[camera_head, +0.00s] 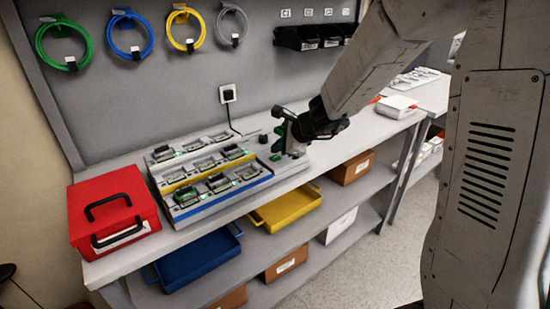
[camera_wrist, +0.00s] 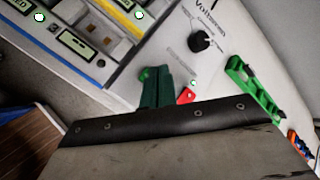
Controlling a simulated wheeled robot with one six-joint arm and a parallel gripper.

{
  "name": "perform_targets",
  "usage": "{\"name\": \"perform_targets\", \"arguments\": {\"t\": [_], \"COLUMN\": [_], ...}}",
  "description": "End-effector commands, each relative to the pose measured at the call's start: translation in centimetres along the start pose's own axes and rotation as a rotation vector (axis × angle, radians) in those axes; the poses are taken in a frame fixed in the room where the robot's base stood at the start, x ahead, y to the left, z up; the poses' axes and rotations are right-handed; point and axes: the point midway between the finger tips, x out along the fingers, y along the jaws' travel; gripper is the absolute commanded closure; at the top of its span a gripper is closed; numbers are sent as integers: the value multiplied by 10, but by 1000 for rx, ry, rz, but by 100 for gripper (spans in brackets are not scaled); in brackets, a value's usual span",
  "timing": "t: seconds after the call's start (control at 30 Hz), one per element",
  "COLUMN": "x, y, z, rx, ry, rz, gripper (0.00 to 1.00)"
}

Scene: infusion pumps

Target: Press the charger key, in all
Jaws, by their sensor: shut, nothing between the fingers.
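The charger (camera_head: 235,201) is a tiered grey rack on the workbench with yellow and blue stripes and several seated modules, some with green lights. Its panel (camera_wrist: 225,75) with printed text and a black knob (camera_wrist: 200,40) fills the middle of the wrist view. My gripper (camera_head: 276,157) is over the charger's right end. In the wrist view its dark green fingers (camera_wrist: 156,72) are shut and empty, close to the panel; contact cannot be told. A small red part (camera_wrist: 186,96) shows beside them, partly hidden by my gripper. I cannot tell for sure which part is the key.
A red case (camera_head: 110,205) stands left of the charger. A green part (camera_wrist: 252,88) lies right in the wrist view. A wall socket (camera_head: 228,93) with a cable is behind. Yellow (camera_head: 286,208) and blue (camera_head: 198,259) trays sit below.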

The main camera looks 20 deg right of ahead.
Motion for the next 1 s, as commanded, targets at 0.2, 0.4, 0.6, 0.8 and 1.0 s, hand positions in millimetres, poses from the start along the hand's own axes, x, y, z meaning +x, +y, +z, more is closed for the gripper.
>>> {"name": "perform_targets", "arguments": {"t": [0.2,0.4,0.6,0.8,1.0], "x": [0,0,0,3,6], "y": [0,0,0,3,5], "z": [0,0,0,-2,-4], "rx": [0,0,0,1,0], "ry": [0,0,0,0,0], "rz": [0,0,0,1,0], "gripper": [100,100,100,100,100]}}
